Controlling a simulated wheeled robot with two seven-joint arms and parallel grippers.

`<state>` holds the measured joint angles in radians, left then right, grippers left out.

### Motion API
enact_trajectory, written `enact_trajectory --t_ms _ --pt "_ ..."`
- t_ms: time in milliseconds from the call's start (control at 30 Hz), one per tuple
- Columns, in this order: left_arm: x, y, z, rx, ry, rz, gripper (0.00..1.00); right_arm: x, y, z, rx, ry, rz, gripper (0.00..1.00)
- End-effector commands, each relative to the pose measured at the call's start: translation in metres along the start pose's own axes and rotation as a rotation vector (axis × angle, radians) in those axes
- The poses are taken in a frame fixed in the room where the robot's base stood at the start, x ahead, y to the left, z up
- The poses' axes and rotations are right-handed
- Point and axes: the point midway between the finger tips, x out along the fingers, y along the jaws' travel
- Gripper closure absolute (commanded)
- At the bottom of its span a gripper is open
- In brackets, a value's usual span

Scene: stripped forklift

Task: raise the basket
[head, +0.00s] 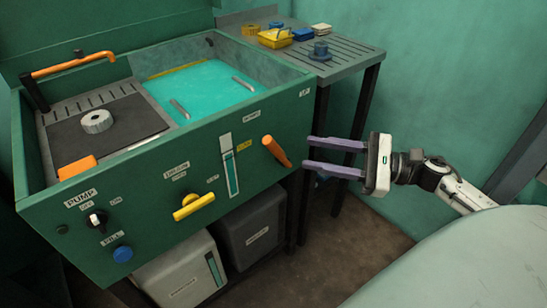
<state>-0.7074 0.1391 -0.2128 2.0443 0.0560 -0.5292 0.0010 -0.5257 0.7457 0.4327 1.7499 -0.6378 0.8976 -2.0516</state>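A green washer-like cabinet (150,185) holds a tank of teal liquid (205,88). Two small grey bars (243,83) show at the liquid's surface; I cannot tell whether they belong to the basket, and no basket is clearly seen. An orange lever (277,151) sticks out at the right end of the front panel, tilted. My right gripper (307,152) is open and empty, its two purple fingers pointing left at the lever. The fingertips look close to the lever, right of it; I see no clear contact. My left gripper is out of view.
A grey ring part (97,121) sits on the dark mat left of the liquid. A slatted side table (350,55) stands behind. Floor below my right gripper is clear.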

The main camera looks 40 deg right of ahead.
Motion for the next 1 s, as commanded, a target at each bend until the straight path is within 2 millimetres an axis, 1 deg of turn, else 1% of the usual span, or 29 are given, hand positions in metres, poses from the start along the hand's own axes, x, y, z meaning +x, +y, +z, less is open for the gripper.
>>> enact_trajectory --t_ms 67,167,267,500,633,800,1000 --pt "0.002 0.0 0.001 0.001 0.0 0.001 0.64 0.0 0.001 0.001 -0.072 0.0 0.028 0.64" --pt "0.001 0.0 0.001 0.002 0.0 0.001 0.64 0.007 0.001 0.003 -0.101 -0.002 0.039 0.64" --pt "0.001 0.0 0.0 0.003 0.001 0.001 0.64 0.022 0.001 0.004 -0.1 -0.003 0.039 0.64" --pt "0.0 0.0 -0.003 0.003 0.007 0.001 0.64 0.068 0.003 0.004 -0.096 -0.004 0.037 0.64" --pt "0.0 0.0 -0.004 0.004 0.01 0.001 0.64 0.086 0.003 0.004 -0.093 -0.003 0.035 0.64" --pt "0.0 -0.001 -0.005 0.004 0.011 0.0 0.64 0.099 0.004 0.003 -0.092 -0.001 0.035 0.64" --pt "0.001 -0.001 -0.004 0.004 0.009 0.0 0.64 0.101 0.005 0.002 -0.091 0.0 0.035 0.64"
